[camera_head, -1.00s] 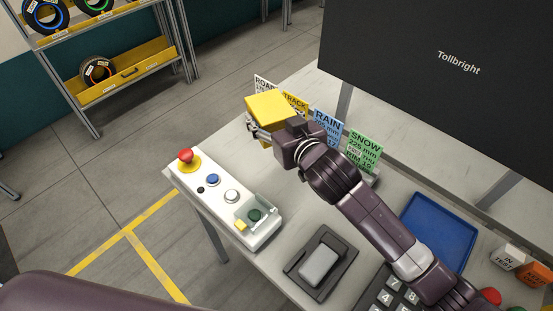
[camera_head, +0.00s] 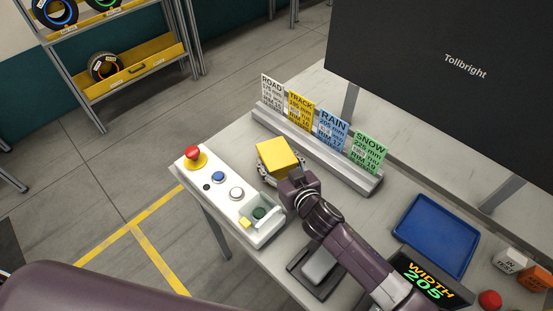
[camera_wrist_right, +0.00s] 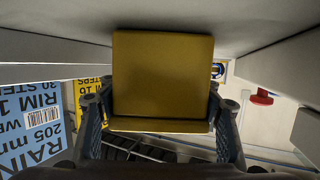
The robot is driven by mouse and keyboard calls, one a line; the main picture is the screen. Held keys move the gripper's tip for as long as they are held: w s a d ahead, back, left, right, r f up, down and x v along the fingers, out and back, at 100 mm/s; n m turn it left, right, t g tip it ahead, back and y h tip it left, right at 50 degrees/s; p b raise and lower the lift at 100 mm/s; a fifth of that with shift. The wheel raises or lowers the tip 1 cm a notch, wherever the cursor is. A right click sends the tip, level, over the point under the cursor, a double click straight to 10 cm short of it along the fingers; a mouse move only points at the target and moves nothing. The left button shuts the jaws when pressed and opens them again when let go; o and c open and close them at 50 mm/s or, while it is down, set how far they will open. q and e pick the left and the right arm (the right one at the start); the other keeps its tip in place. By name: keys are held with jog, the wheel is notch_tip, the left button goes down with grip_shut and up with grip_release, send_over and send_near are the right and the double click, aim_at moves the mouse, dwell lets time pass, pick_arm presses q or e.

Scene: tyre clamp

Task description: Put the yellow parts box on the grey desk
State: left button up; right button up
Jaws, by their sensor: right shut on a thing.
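The yellow parts box (camera_head: 278,155) is between the fingers of my right gripper (camera_head: 282,170), over the grey desk (camera_head: 235,137). It also shows in the right wrist view (camera_wrist_right: 162,75), with a finger of the right gripper (camera_wrist_right: 160,122) against each side. The right gripper is shut on it. The box lies between the white button panel and the row of cards. I cannot tell whether its underside touches the desk. My left gripper is not in view.
The button panel (camera_head: 228,194) with a red knob (camera_head: 192,153) stands at the desk's left edge. A card holder (camera_head: 318,150) stands behind the box. A blue tray (camera_head: 436,235), a dark monitor (camera_head: 440,90) and a width display (camera_head: 430,280) are to the right.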

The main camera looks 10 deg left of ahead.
aim_at(284, 170)
jog(key=o, duration=0.9)
jog(key=shift+f, duration=0.15)
jog(key=shift+c, duration=0.2)
jog(key=o, duration=0.5)
jog(key=shift+c, duration=0.2)
jog(key=shift+r, duration=0.25)
jog(key=shift+s+d+f, duration=0.1)
jog(key=shift+s+d, duration=0.05)
jog(key=shift+s, duration=0.05)
jog(key=shift+b+v, duration=0.6)
jog(key=shift+v, duration=2.95)
